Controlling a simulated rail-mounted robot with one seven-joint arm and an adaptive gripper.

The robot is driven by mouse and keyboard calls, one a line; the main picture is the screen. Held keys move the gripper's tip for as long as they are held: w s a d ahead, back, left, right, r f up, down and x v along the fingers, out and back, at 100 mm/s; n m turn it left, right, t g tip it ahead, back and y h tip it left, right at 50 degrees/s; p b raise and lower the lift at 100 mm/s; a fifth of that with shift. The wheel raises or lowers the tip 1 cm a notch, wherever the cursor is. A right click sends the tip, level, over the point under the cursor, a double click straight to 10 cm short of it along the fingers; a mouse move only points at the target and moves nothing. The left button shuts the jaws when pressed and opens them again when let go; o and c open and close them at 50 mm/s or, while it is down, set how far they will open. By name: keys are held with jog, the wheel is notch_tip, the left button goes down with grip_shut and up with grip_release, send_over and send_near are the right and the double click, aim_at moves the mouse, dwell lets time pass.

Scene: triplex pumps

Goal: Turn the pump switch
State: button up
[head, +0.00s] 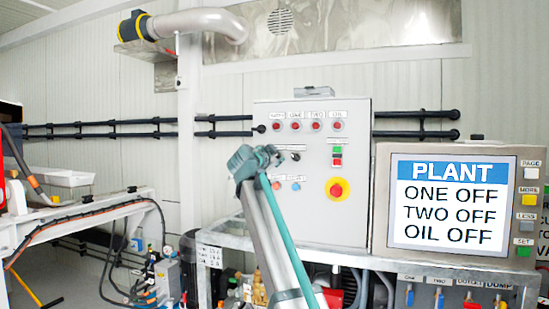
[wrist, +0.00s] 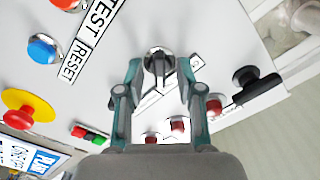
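In the wrist view a dark and silver pump switch (wrist: 158,62) on the grey panel sits between my gripper's (wrist: 160,72) two teal fingertips. The fingers are apart, one on each side of the knob; I cannot tell whether they touch it. In the head view my gripper (head: 262,155) is at the left part of the control box (head: 310,220) and hides that switch. Another dark switch (head: 295,156) shows just right of my gripper. The plant screen (head: 449,203) reads ONE OFF, TWO OFF, OIL OFF.
Red lamps (head: 296,125) line the panel's top. A black door handle (wrist: 255,85), a blue button (wrist: 43,48) and a yellow-and-red emergency stop (wrist: 28,112) surround the switch area. Green and red buttons (head: 337,155) sit further right. A metal frame (head: 350,262) stands below the box.

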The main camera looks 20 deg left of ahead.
jog(key=s, duration=1.2)
jog(key=shift+d, duration=0.1)
